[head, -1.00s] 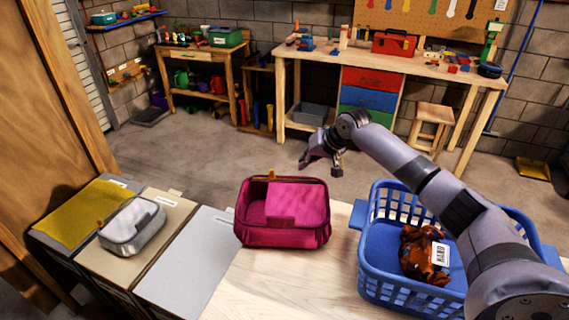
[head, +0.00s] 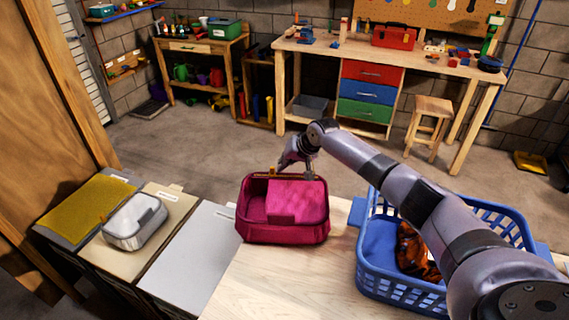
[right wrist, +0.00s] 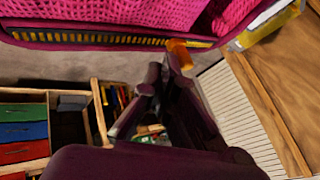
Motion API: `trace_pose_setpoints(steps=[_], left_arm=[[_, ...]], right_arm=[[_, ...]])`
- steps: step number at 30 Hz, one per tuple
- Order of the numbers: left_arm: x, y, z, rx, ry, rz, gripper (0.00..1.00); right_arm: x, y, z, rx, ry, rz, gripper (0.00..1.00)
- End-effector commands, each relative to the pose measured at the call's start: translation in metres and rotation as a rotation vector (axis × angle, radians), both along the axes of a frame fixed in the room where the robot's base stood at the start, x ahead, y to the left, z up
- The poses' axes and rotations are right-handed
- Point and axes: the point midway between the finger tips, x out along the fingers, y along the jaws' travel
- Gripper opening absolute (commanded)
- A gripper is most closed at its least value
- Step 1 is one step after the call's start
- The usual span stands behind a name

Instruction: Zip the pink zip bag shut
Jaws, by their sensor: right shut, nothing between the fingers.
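The pink zip bag (head: 283,230) stands on the pale wooden table, its top open and a lighter pink piece (head: 296,198) showing in the opening. In the right wrist view the bag's mesh and rim (right wrist: 100,38) run along the top, with yellow zip teeth. An orange zip pull (right wrist: 180,52) hangs at that rim. My right gripper (head: 294,168) is at the bag's back rim, shut and empty. In the right wrist view its fingertips (right wrist: 166,68) are close to the pull; I cannot tell whether they touch it. My left gripper is not in view.
A blue laundry basket (head: 385,283) holding an orange-brown cloth (head: 414,250) stands right of the bag, under my right arm. A grey-white pouch (head: 134,220) lies left on a beige lid (head: 165,207). The wooden tabletop (head: 270,285) in front of the bag is clear.

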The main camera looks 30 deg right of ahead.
Motion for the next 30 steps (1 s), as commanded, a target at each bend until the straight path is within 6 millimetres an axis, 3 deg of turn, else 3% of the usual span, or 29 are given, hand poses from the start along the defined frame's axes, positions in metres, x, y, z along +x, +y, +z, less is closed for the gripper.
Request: trace_pose_setpoints(steps=[6, 11, 24, 30], left_arm=[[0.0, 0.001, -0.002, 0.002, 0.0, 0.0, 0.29], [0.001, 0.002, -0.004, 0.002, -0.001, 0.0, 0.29], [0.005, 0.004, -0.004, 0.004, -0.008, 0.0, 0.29], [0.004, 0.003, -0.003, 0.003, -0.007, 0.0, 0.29]], right_arm=[[0.019, 0.035, 0.0, 0.006, -0.001, 0.004, 0.0], [0.029, 0.051, 0.0, 0.003, -0.001, 0.002, 0.0], [0.03, 0.052, 0.001, 0.002, 0.0, 0.001, 0.0], [0.022, 0.048, 0.012, 0.0, -0.001, 0.002, 0.0]])
